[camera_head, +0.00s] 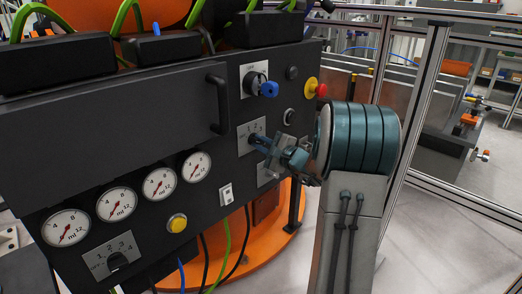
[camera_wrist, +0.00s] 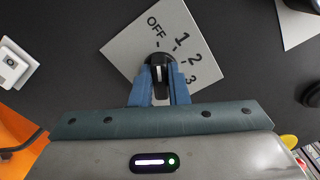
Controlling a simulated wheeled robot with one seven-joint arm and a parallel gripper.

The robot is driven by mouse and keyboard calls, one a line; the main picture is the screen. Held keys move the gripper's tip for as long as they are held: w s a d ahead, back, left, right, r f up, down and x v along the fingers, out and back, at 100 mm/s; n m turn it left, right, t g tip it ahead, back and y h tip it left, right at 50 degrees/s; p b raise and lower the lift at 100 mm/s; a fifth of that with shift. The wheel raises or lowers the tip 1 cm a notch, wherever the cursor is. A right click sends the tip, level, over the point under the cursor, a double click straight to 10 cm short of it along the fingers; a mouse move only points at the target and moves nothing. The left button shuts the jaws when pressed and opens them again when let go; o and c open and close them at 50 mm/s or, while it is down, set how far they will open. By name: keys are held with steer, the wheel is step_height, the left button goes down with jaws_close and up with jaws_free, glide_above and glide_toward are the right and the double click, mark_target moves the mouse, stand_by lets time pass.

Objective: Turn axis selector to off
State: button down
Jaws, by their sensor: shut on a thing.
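The selector is a black knob (camera_wrist: 158,70) with a white line on a grey plate (camera_wrist: 128,48) marked OFF, 1, 2 and 3. My gripper (camera_wrist: 160,82) is shut on this knob, with a blue finger on each side. The knob stands about upright in the wrist view, its upper end towards the OFF side. I cannot tell exactly which mark it points at. In the head view the plate (camera_head: 246,131) is on the dark panel, and my gripper (camera_head: 262,142) reaches it from the right. The fingers hide most of the knob there.
A panel handle (camera_head: 217,104) sticks out at the upper left. Several gauges (camera_head: 160,182), a yellow button (camera_head: 177,223) and another numbered selector plate (camera_head: 113,258) are lower left.

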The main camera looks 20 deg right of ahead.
steer(key=shift+f, duration=0.1)
stand_by(0.4)
steer(key=c, duration=1.4)
jaws_free()
steer(key=shift+s+d, duration=0.1)
steer(key=p+v, duration=0.3)
steer(key=v, duration=1)
steer(key=shift+s, duration=0.35)
